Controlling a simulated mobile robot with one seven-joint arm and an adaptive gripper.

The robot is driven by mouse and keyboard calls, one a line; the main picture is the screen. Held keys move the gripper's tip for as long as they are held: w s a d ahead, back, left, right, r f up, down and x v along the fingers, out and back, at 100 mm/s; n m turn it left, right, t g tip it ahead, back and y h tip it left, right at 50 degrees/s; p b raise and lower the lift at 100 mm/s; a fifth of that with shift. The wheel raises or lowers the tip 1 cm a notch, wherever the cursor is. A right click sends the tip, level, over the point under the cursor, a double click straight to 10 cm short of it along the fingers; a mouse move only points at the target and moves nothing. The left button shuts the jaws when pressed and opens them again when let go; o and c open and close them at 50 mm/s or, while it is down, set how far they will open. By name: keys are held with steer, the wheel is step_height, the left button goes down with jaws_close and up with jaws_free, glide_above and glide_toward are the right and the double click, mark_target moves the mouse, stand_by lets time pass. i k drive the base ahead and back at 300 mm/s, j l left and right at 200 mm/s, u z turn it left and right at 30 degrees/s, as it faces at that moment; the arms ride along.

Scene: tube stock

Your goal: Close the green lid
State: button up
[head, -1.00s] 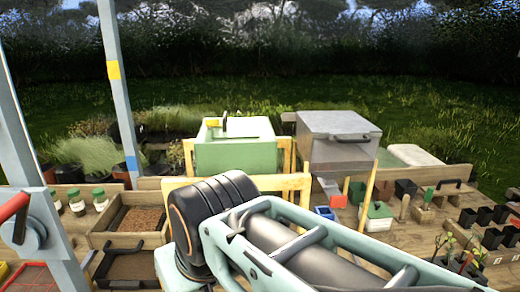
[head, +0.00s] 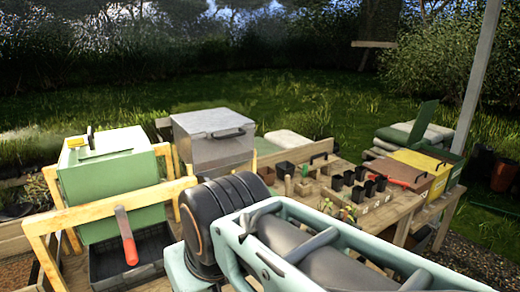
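The green lid (head: 424,121) stands raised, tilted up above the right end of a row of bins at the right of the head view. The green bin (head: 452,176) below it is at the end of that row, beside a bin with a yellow lid (head: 416,160) and one with a brown lid (head: 394,174). Those two lids lie flat. My arm fills the lower middle of the view, but my gripper is out of the picture. The bins are well beyond my arm, to its right.
A grey metal box (head: 213,138) and a green box (head: 112,190) in a wooden frame stand left. A post (head: 478,80) rises behind the bins. Gravel (head: 470,262) lies open at lower right.

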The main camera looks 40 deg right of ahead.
mark_target(428, 108)
steer(key=z, duration=1.3)
steer(key=i+l+z, duration=0.15)
steer(key=z, duration=0.25)
steer(key=i+l+z, duration=0.15)
steer(key=z, duration=0.25)
steer(key=i+l, duration=0.65)
steer(key=i, duration=0.15)
steer(key=i+l, duration=0.7)
steer(key=i, duration=0.15)
steer(key=i+l+u, duration=0.2)
steer(key=i+l, duration=0.15)
steer(key=i+l+u, duration=0.5)
steer(key=u, duration=0.15)
steer(key=i+l+u, duration=0.1)
steer(key=l, duration=0.25)
steer(key=i+l+u, duration=0.1)
steer(key=i+l, duration=0.4)
steer(key=l, duration=0.3)
steer(key=i+l+u, duration=0.15)
steer(key=l, duration=0.2)
